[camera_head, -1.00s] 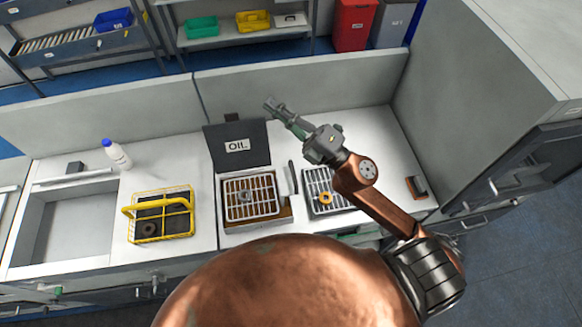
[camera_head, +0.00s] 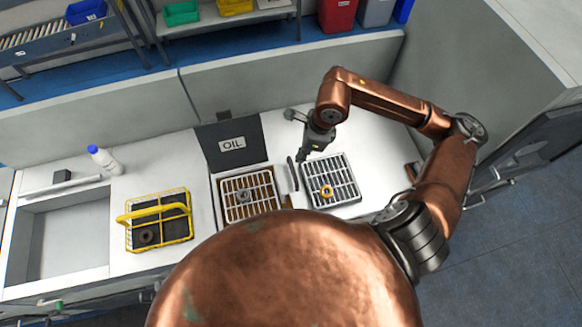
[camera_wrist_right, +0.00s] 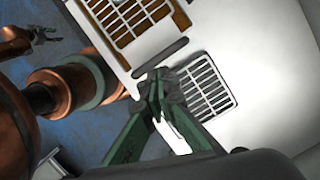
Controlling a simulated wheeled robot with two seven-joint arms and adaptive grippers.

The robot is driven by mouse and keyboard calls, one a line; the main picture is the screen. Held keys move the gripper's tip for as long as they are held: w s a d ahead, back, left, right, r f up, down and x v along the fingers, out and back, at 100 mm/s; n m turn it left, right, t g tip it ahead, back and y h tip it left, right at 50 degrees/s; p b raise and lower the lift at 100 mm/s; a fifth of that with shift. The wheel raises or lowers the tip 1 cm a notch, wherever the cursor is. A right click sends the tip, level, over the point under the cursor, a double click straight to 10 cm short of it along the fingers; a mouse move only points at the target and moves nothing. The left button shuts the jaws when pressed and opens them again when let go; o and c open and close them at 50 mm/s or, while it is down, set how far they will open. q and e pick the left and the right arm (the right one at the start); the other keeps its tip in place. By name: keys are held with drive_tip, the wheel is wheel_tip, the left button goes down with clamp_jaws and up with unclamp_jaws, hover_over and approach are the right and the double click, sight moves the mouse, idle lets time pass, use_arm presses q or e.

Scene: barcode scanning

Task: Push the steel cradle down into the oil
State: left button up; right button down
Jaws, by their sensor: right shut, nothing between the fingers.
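The steel cradle (camera_head: 236,211) is a wire grid sitting in the brown oil bath under the raised dark lid marked OIL (camera_head: 214,152). My right gripper (camera_head: 302,158) is shut and empty, pointing down above the counter right of the bath, near a dark upright handle (camera_head: 292,174). In the right wrist view its fingertips (camera_wrist_right: 158,78) are together beside that handle. What seems to be my left gripper (camera_wrist_right: 32,38) shows at the upper left there.
A second wire rack (camera_head: 345,178) with an orange ring (camera_head: 326,191) lies right of the bath. A yellow basket (camera_head: 128,235) holding a dark ring stands to the left.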

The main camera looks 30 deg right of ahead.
sight(293, 170)
drive_tip(key=shift+f, duration=0.1)
drive_tip(key=shift+b+x, duration=1.2)
drive_tip(key=shift+x, duration=2.2)
drive_tip(key=shift+a, duration=0.1)
